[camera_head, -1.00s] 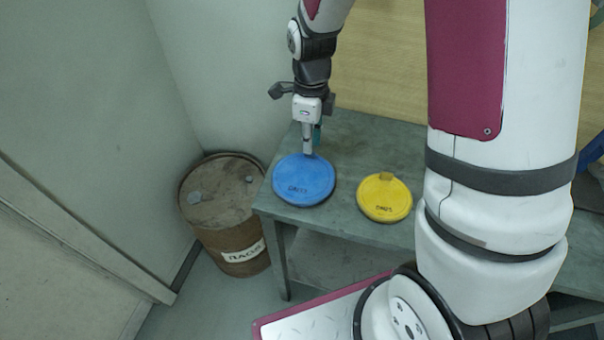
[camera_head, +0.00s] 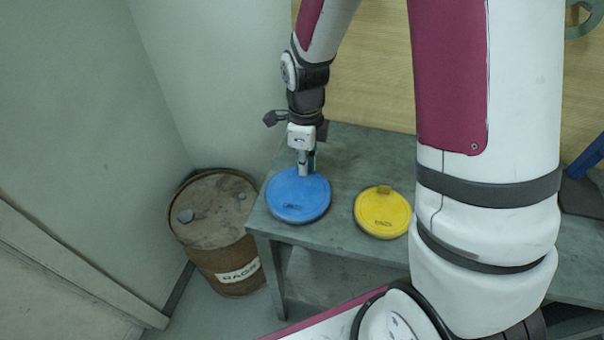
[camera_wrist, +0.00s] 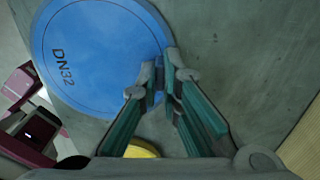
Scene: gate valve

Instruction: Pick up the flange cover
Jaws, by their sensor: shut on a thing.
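A round blue flange cover (camera_head: 298,197) is at the left end of the table, with dark lettering on its face. In the wrist view the blue cover (camera_wrist: 95,60) reads DN32. My gripper (camera_head: 304,172) points down at the cover's far edge and is shut on a small tab there, between its fingertips (camera_wrist: 160,84) in the wrist view. A smaller yellow cover (camera_head: 383,214) lies flat to the right, apart from my gripper. Whether the blue cover touches the table top is hard to tell.
The grey-green table (camera_head: 345,160) has bare room between and behind the covers. A rusty drum (camera_head: 225,255) labelled RAGS stands left of the table. A wall closes off the left side. A blue object (camera_head: 588,160) is at the right edge.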

